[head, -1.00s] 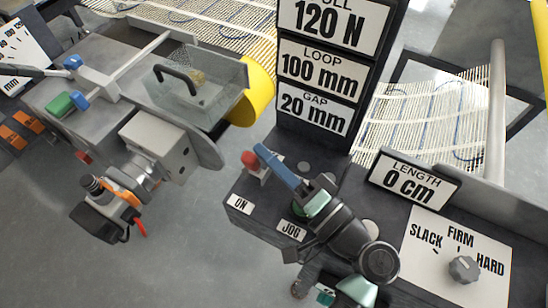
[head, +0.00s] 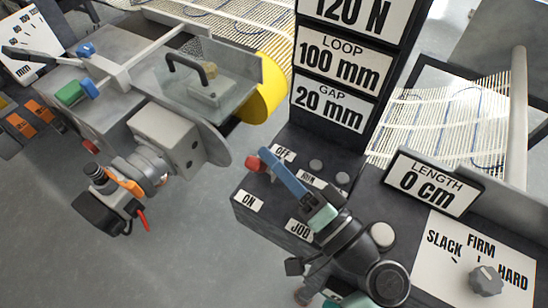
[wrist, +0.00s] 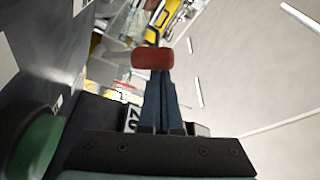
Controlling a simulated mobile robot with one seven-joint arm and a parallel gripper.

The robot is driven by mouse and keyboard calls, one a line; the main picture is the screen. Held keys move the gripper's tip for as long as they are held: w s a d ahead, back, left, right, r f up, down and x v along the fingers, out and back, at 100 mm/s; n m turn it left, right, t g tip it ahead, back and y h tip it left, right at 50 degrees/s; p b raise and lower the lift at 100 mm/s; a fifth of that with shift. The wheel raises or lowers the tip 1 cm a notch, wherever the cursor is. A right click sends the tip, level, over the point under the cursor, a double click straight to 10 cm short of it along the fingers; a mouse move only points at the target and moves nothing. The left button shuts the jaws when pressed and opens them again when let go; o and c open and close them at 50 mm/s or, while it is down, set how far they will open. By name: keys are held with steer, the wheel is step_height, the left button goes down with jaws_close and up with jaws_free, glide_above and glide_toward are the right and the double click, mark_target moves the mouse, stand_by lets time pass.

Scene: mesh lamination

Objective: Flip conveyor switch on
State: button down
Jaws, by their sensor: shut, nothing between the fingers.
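The switch has a red knob (head: 252,164) on the dark control console, between an ON label (head: 248,201) at the front and an OFF label (head: 284,154) behind. In the head view the knob stands partly behind my gripper, tilted toward the ON side. My gripper (head: 264,152) is shut and empty, its blue fingertips at the knob's rear side. In the wrist view the red knob (wrist: 152,58) lies across the tips of my closed fingers (wrist: 160,85). It looks touching or nearly so. The lever's base is mostly hidden.
A green button (wrist: 38,145) is close at the left in the wrist view. The console has a JOG label (head: 300,230), a length display (head: 432,183) and a grey dial (head: 486,280). The sign post (head: 345,70) rises behind. A yellow roller (head: 268,88) stands left.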

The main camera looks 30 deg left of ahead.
steer(key=shift+s+f, duration=0.1)
steer(key=b+v, duration=0.1)
steer(key=v, duration=1.2)
stand_by(0.4)
